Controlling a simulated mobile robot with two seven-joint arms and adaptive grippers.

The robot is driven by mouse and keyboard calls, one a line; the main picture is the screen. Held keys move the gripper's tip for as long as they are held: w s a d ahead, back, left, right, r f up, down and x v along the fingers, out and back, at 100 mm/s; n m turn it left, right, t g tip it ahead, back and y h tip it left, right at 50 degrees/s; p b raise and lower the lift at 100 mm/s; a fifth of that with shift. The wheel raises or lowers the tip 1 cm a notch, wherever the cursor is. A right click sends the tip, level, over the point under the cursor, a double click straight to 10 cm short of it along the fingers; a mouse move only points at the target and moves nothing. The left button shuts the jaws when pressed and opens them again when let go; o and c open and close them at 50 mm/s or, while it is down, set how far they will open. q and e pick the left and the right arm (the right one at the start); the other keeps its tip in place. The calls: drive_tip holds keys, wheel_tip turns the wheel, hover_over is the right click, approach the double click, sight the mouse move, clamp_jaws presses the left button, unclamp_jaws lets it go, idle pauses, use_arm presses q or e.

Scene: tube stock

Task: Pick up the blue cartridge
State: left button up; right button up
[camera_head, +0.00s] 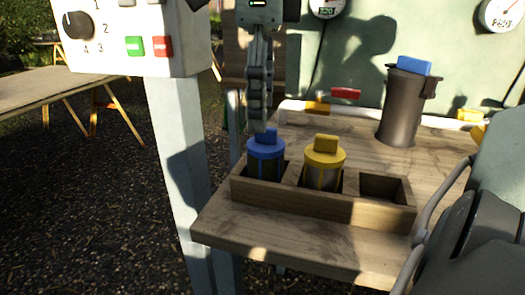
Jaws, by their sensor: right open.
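The blue cartridge (265,151) stands upright in the left compartment of a wooden rack (325,205), with its blue tab on top. My right gripper (259,127) points straight down just above it, seen edge-on. It is open, and its fingertips are at the height of the tab. I cannot tell whether they touch the tab or stand around it. My left gripper is not in view.
A yellow cartridge (324,158) stands in the rack's middle compartment; the right compartment is empty. A dark cylinder with a blue block on top (398,108) stands behind on the wooden table (300,243). A control box (130,35) on a post is at left.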

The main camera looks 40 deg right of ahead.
sight(266, 143)
drive_tip(key=shift+w+d+f, duration=0.1)
drive_tip(key=shift+d, duration=0.05)
drive_tip(key=shift+f, duration=0.35)
drive_tip(key=f, duration=0.6)
drive_tip(key=shift+d+f, duration=0.35)
drive_tip(key=shift+f, duration=0.05)
drive_tip(key=shift+c, duration=0.6)
drive_tip(key=c, duration=1.1)
drive_tip(key=shift+c, duration=0.2)
drive_tip(key=shift+r, duration=0.1)
